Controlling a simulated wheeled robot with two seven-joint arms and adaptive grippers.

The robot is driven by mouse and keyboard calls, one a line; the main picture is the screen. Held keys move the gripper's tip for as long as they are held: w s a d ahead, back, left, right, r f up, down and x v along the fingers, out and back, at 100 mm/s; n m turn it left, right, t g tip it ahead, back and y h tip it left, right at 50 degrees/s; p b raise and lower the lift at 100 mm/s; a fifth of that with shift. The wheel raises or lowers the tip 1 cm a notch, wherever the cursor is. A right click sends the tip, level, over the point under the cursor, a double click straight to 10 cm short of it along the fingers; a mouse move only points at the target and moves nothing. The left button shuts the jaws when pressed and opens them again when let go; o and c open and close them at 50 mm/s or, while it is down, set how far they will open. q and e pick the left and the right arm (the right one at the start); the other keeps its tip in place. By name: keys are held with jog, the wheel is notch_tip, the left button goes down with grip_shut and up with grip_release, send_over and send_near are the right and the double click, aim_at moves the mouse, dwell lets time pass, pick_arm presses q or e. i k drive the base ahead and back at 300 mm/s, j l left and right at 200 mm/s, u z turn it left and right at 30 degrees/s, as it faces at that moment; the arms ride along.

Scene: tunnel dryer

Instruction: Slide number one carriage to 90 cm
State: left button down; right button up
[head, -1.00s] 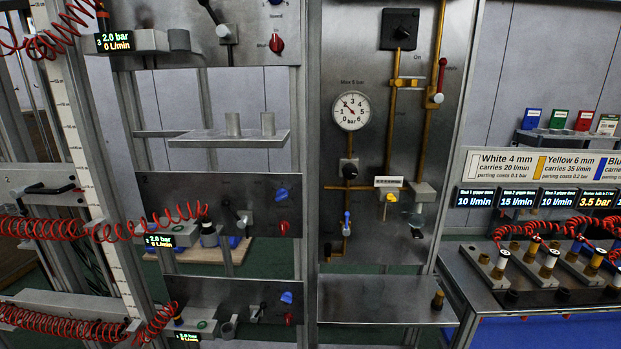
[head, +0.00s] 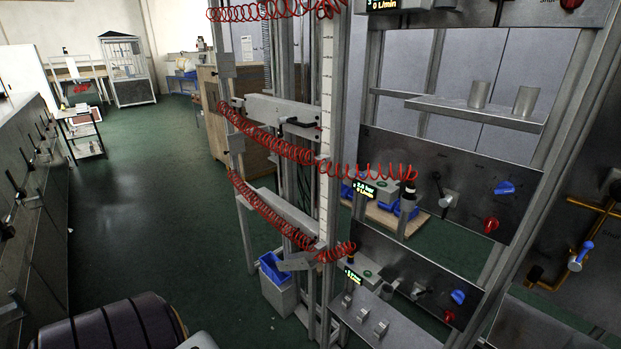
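A tall metal frame (head: 341,60) stands in the middle of the view, with a white vertical scale strip (head: 326,120) on it. Its marks are too small to read. An upper grey carriage-like bar (head: 275,110) with a black handle (head: 300,122) sits beside the strip. A lower grey bar (head: 290,216) sits further down at the same strip. Red coiled hoses (head: 272,146) run to them. No carriage number is readable, so I cannot tell which is number one. Neither of my grippers is in view.
Panels with knobs and a lever (head: 445,198) stand to the right. A shelf (head: 470,110) holds two grey cylinders. A bin with a blue container (head: 274,268) stands at the frame's foot. Open green floor (head: 150,200) lies left, bounded by a long grey bench (head: 30,160).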

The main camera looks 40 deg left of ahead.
aim_at(305, 224)
jog(key=u, duration=1.7)
jog(key=i+j, duration=0.15)
jog(key=i, duration=0.15)
jog(key=i+j, duration=0.3)
jog(key=j, duration=0.15)
jog(key=i+j+z, duration=0.1)
jog(key=j, duration=0.25)
jog(key=i+j, duration=0.2)
jog(key=j, duration=0.15)
jog(key=l+z, duration=0.05)
